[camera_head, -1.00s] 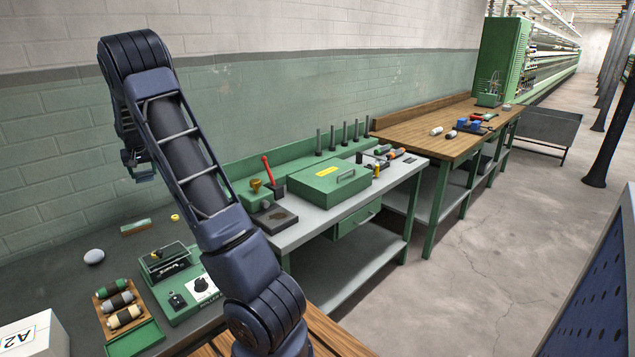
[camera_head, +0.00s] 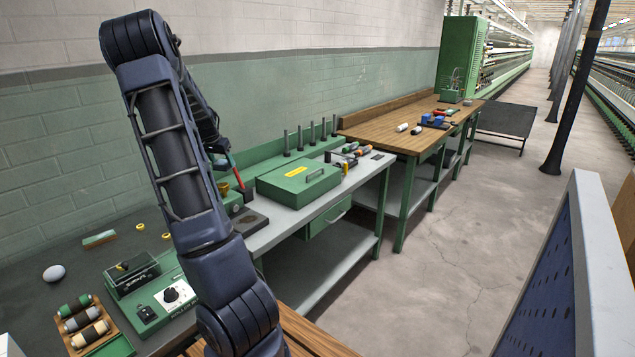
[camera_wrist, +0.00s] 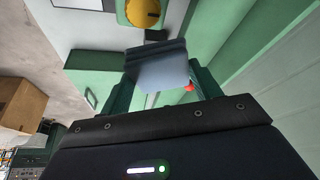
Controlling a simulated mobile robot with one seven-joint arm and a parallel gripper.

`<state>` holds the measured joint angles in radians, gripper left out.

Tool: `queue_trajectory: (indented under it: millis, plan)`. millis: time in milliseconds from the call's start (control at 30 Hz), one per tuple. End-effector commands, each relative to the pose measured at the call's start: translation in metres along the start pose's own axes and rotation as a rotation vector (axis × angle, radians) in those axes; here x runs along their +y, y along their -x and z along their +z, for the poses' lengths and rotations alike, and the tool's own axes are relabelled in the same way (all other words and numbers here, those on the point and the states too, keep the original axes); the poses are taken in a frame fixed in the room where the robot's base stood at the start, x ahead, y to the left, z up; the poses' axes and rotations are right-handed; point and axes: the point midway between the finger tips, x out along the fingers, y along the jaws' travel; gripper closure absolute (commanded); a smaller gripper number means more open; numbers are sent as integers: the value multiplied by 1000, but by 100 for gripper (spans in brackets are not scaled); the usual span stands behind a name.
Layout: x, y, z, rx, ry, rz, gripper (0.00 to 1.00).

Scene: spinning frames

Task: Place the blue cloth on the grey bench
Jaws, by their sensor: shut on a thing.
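In the wrist view my gripper (camera_wrist: 163,85) is shut on the blue cloth (camera_wrist: 160,72), a folded piece with a dark blue upper part and a paler blue-grey face. It is held between the two dark green fingers. In the head view my gripper end (camera_head: 218,160) shows only partly at the right side of my arm, above the back left part of the bench; the cloth cannot be made out there. The grey bench (camera_head: 357,178) has a light grey top and green legs. It stands in the middle, against the green wall.
The grey bench carries a green case (camera_head: 298,186), a dark plate (camera_head: 249,221), upright pegs (camera_head: 312,133) and small tools. A bare strip runs along its front edge. A darker worktop (camera_head: 85,268) at left holds a green device and a spool tray. A wooden-topped bench (camera_head: 405,135) stands beyond.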

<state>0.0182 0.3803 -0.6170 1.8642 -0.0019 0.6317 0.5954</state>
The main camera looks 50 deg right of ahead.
Motion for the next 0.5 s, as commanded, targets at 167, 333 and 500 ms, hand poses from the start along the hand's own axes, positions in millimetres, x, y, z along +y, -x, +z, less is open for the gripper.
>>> queue_trajectory:
  millis: [167,333,500]
  plan:
    - [77,-8,-20,-1,-158,65,59]
    - [137,-13,-29,-1,-282,117,59]
    - [172,-15,-32,-1,-357,148,59]
